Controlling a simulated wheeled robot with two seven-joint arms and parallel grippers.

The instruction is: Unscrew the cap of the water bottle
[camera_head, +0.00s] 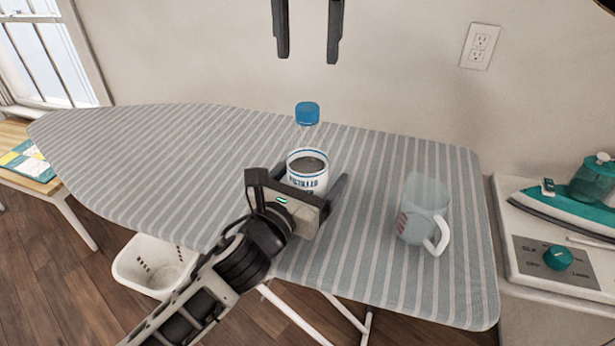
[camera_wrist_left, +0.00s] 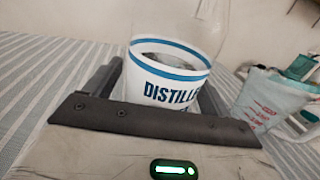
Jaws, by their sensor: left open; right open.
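A clear water bottle (camera_head: 307,172) with a blue cap (camera_head: 307,112) and a white-and-blue label stands upright on the striped ironing board (camera_head: 180,150). My left gripper (camera_head: 310,180) is open, with its fingers on either side of the bottle's lower part. In the left wrist view the bottle's label (camera_wrist_left: 172,82) shows between the fingers, and the cap is out of frame. Whether the fingers touch the bottle is unclear. My right gripper (camera_head: 308,57) is open and empty, with its two fingers pointing down above the cap, apart from it.
A clear measuring cup (camera_head: 425,205) with red markings and a white handle stands right of the bottle; it also shows in the left wrist view (camera_wrist_left: 265,98). A teal iron (camera_head: 570,205) is at the far right. A white basket (camera_head: 150,270) is below. The board's left part is clear.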

